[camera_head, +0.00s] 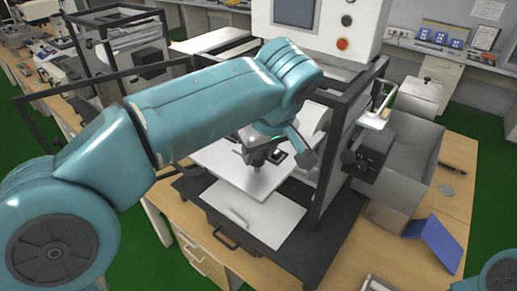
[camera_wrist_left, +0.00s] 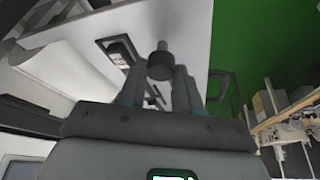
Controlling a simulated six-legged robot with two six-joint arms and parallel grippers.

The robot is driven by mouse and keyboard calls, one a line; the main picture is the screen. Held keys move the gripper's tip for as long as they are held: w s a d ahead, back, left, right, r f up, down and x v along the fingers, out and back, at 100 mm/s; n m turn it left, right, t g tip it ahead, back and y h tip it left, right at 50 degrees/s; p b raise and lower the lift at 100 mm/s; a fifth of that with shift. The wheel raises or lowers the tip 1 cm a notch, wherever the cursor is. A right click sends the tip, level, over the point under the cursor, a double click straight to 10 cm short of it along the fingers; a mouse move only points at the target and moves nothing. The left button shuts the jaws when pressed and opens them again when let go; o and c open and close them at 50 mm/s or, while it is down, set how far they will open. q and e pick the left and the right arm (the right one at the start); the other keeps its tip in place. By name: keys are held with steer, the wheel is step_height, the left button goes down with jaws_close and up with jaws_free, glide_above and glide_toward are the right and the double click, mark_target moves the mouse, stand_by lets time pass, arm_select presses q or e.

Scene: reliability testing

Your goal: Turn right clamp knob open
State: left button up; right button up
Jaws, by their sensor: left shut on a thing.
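A dark round knob (camera_wrist_left: 160,66) with a thin stem shows in the left wrist view, between the two fingers of my left gripper (camera_wrist_left: 158,85). The gripper is shut on it. In the head view my left gripper (camera_head: 257,160) reaches down over a white plate (camera_head: 220,160) inside the black-framed machine. In the left wrist view a dark slotted fitting (camera_wrist_left: 118,50) is mounted on the white surface beside the knob. My right gripper is out of view.
A black frame post (camera_head: 338,165) stands close to the right of my left gripper. A white drawer-like panel (camera_head: 255,212) lies in front. A control box with a screen (camera_head: 318,25) is above. A grey bin (camera_head: 410,160) and a blue folder (camera_head: 435,243) are to the right.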

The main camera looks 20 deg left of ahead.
arm_select(q)
steer(key=shift+w+a+r, duration=0.1)
steer(key=shift+r, duration=0.05)
steer(key=o, duration=1)
steer(key=shift+o, duration=0.2)
steer(key=shift+r, duration=0.15)
steer(key=v, duration=1.1)
steer(key=shift+s+r, duration=0.2)
